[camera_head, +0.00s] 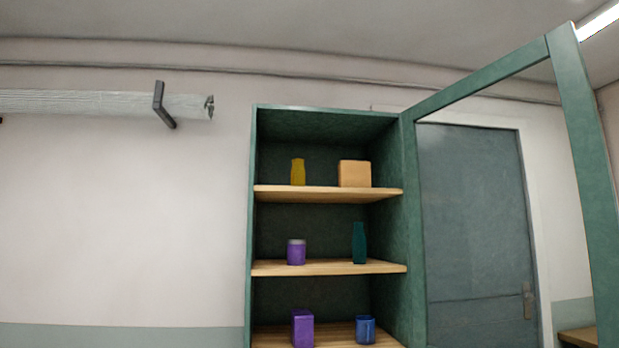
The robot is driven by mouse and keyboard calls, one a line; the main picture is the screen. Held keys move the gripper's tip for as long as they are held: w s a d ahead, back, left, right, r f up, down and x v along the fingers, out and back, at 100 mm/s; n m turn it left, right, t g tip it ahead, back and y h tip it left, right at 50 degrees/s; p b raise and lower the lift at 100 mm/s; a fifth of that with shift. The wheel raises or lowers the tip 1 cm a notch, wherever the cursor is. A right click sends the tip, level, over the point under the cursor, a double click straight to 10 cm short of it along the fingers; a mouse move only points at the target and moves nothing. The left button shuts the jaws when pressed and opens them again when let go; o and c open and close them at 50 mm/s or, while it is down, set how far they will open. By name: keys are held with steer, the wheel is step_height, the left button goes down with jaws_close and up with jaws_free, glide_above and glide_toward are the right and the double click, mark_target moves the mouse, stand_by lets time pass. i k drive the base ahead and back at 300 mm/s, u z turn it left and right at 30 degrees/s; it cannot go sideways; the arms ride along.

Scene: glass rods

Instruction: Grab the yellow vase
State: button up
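The yellow vase (298,173) stands upright on the top wooden shelf (325,194) of a green cabinet (249,220), toward the left side. It is small with a narrower neck. An orange-tan box (355,174) stands to its right on the same shelf, with a gap between them. Nothing blocks the front of the vase. My gripper is not in this view.
The cabinet's framed door (585,160) stands open to the right. The middle shelf holds a purple jar (296,252) and a teal bottle (359,243). Below are a purple box (302,328) and a blue cup (365,329). A rolled screen (100,103) hangs upper left.

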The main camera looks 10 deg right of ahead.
mark_target(298, 172)
steer(key=z, duration=0.5)
steer(key=i, duration=1.35)
steer(key=u, duration=0.3)
